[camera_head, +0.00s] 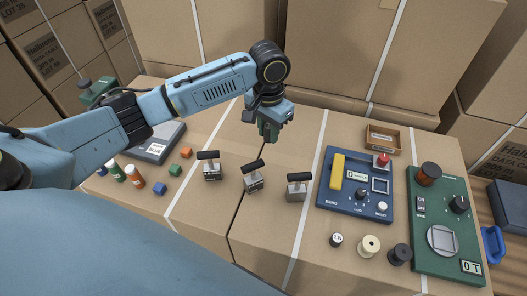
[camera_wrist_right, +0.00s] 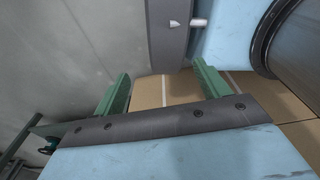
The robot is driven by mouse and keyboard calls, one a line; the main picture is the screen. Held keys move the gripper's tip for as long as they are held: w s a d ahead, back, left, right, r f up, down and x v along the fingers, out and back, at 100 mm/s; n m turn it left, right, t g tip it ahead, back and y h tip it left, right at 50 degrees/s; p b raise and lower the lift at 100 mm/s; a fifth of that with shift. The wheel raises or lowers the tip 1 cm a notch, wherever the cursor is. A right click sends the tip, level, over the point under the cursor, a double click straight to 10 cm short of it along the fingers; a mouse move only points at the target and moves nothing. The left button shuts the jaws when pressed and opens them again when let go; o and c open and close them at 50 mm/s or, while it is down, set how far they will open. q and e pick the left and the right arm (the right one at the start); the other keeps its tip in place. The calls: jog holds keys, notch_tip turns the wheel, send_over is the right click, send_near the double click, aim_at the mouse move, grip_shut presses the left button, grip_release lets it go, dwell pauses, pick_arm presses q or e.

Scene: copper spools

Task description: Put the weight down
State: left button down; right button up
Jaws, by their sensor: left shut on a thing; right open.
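My left gripper (camera_head: 268,132) points down over the back middle of the cardboard-box work surface (camera_head: 262,222). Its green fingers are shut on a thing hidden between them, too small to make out. Three grey blocks with black T-shaped handles stand below and around it: a left one (camera_head: 210,168), a middle one (camera_head: 253,178) and a right one (camera_head: 298,188). A small dark cylinder with a white label (camera_head: 336,240) stands near the front. My right gripper (camera_wrist_right: 163,90) is open and empty in the right wrist view, with cardboard beyond it.
A blue panel (camera_head: 331,207) and a green panel (camera_head: 451,257) lie at right, a small open box (camera_head: 381,139) behind. A cream spool (camera_head: 369,246) and black spool (camera_head: 399,254) stand in front. Small cubes, bottles and a grey scale (camera_head: 158,146) are at left. Stacked cartons close the back.

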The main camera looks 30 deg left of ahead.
pick_arm(q)
jog(key=b, duration=0.1)
send_over(266, 164)
jog(key=shift+m, duration=0.3)
notch_tip(266, 164, down, 8)
jog(key=shift+s, duration=0.1)
notch_tip(266, 164, down, 3)
jog(key=shift+r+b, duration=0.1)
jog(key=shift+b, duration=0.4)
jog(key=shift+f, duration=0.45)
pick_arm(e)
jog(key=shift+d+f, duration=1)
jog(key=shift+f, duration=0.05)
pick_arm(q)
jog(key=c, duration=1.5)
grip_release()
jog(key=shift+f, duration=0.1)
jog(key=o, duration=0.3)
pick_arm(e)
jog(key=shift+a, duration=0.35)
pick_arm(q)
jog(key=shift+o, duration=0.2)
